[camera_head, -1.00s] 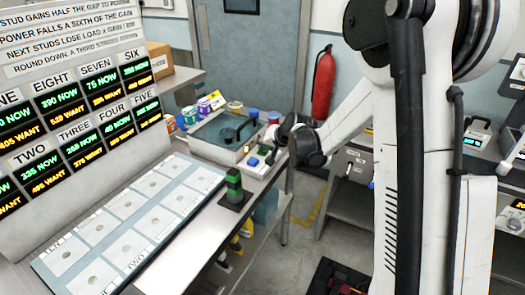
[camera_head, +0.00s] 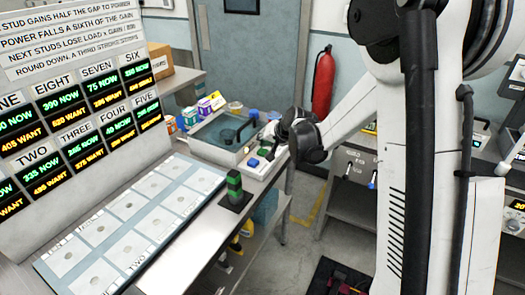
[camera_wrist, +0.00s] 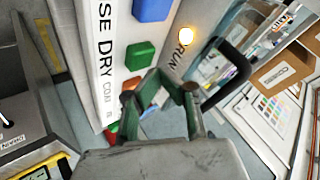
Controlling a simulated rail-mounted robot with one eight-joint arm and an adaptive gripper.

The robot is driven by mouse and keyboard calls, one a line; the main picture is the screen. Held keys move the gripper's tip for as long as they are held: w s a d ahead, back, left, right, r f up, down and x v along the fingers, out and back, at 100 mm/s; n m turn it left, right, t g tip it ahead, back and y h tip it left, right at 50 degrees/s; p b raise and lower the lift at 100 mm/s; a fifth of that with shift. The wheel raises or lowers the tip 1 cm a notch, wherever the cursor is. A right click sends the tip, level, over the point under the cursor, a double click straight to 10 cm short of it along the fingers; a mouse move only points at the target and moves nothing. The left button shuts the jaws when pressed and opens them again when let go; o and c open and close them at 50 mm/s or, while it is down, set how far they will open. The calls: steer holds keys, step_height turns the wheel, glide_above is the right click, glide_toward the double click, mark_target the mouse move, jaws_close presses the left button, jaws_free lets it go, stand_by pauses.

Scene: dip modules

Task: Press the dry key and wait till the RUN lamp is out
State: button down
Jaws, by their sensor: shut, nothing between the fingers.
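The control panel shows large in the wrist view. The green key (camera_wrist: 140,55) sits beside the printed word DRY (camera_wrist: 104,60). A blue key (camera_wrist: 152,9) is above it in the picture and an orange-red key (camera_wrist: 131,83) is below it, partly hidden by my gripper. The RUN lamp (camera_wrist: 186,37) glows yellow-white. My gripper (camera_wrist: 172,84) is shut and empty, in front of the panel near the orange-red and green keys. I cannot tell whether it touches a key. In the head view the panel (camera_head: 246,174) is partly hidden by my arm.
A bath with a clear lid (camera_head: 215,140) and black handle stands behind the panel. A green-and-black block stack (camera_head: 234,188) stands at the bench edge, near a tray of marked plates (camera_head: 125,215). A fire extinguisher (camera_head: 322,85) hangs at the back.

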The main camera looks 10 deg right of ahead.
mark_target(263, 151)
steer(key=shift+r, duration=0.15)
steer(key=shift+r+p, duration=1.25)
steer(key=shift+r, duration=1.15)
